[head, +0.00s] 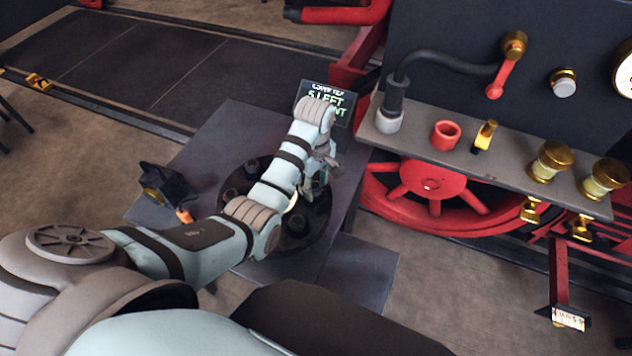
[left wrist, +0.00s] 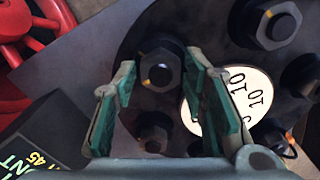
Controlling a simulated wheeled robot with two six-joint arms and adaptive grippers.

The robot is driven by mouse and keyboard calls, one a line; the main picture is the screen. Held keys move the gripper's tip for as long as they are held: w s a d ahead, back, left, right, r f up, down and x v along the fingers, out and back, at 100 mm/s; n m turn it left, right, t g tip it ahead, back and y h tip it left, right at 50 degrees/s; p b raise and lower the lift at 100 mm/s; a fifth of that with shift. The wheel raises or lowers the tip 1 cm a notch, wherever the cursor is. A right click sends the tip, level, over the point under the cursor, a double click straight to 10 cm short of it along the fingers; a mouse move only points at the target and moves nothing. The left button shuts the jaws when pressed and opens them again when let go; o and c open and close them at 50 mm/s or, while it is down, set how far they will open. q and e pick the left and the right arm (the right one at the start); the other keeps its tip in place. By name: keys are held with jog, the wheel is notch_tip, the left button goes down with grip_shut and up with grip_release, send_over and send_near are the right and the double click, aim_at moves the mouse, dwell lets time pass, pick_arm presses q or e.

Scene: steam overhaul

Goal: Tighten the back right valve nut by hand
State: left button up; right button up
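A dark round flange (head: 236,186) with several hex nuts lies on the grey table, partly hidden by my left arm. My left gripper (head: 318,180) points down over its right side, beside the sign. In the left wrist view, one dark hex nut (left wrist: 160,68) with an orange mark shows between the fingertips of my open left gripper (left wrist: 160,80). The green pads are apart on either side of it; whether they touch it I cannot tell. Another nut (left wrist: 154,138) sits lower between the fingers, and one (left wrist: 279,22) is at upper right. My right gripper is out of view.
A pale dial (left wrist: 240,95) with numbers lies at the flange's middle, close to the right finger. A small lit sign (head: 327,100) stands at the table's back edge. A dark block-like tool (head: 165,185) with an orange tip lies at left. A shelf (head: 450,152) and red wheel (head: 430,190) are right.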

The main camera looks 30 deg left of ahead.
pick_arm(q)
jog(key=c, duration=0.7)
jog(key=shift+m, duration=0.4)
jog(key=m, duration=1.2)
jog(key=shift+m, duration=0.3)
jog(key=o, duration=1)
jog(key=shift+o, duration=0.8)
